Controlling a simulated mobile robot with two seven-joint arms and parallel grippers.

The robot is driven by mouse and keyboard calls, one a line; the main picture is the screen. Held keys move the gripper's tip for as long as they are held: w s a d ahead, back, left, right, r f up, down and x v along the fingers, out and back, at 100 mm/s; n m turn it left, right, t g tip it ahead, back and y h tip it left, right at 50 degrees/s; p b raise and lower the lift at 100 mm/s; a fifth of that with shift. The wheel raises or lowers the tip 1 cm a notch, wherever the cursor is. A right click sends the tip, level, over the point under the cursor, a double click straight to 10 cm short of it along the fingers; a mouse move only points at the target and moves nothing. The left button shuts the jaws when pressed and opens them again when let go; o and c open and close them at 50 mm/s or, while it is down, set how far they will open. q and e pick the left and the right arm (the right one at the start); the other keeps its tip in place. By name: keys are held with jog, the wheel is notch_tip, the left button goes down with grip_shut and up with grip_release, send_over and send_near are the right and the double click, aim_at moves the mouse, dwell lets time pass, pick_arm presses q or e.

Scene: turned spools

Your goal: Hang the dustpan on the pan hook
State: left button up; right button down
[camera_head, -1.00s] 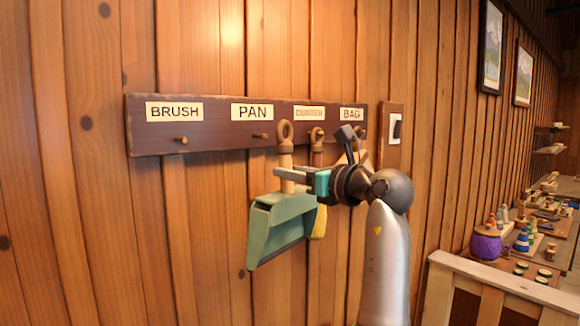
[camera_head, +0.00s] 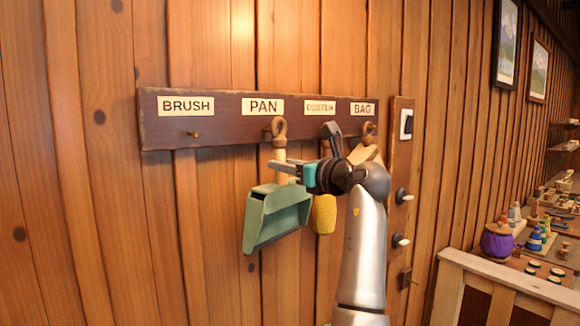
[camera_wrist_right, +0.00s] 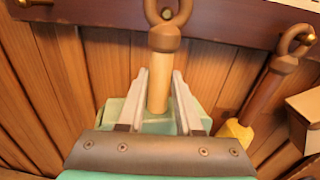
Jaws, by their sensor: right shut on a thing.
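The dustpan (camera_head: 276,216) is green with a pale wooden handle ending in a ring (camera_head: 278,128). It hangs upright in front of the dark hook board (camera_head: 228,128), below the PAN label. The pan hook (camera_wrist_right: 167,13) shows through the ring in the right wrist view; I cannot tell whether the ring is around it or just in front. My right gripper (camera_head: 282,170) is shut on the dustpan's handle below the ring; in the wrist view its fingers flank the handle (camera_wrist_right: 159,80). My left gripper is not in view.
The brush hook (camera_head: 193,134) is bare at the left. A duster with a yellow head (camera_head: 324,213) hangs close at the right, partly behind my arm. A tan item (camera_head: 366,155) is under the BAG label. Wall switches (camera_head: 406,124) and a wooden rail (camera_head: 500,278) are farther right.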

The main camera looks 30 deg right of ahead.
jog(key=shift+x, duration=1.3)
jog(key=shift+w+f, duration=0.45)
jog(key=shift+w, duration=0.25)
jog(key=c, duration=0.5)
grip_release()
jog(key=shift+f, duration=0.1)
jog(key=shift+c, duration=0.2)
jog(key=shift+o, duration=0.2)
jog(key=shift+f, duration=0.1)
jog(key=shift+s, duration=0.1)
jog(key=b+v, duration=0.4)
jog(key=v, duration=1.1)
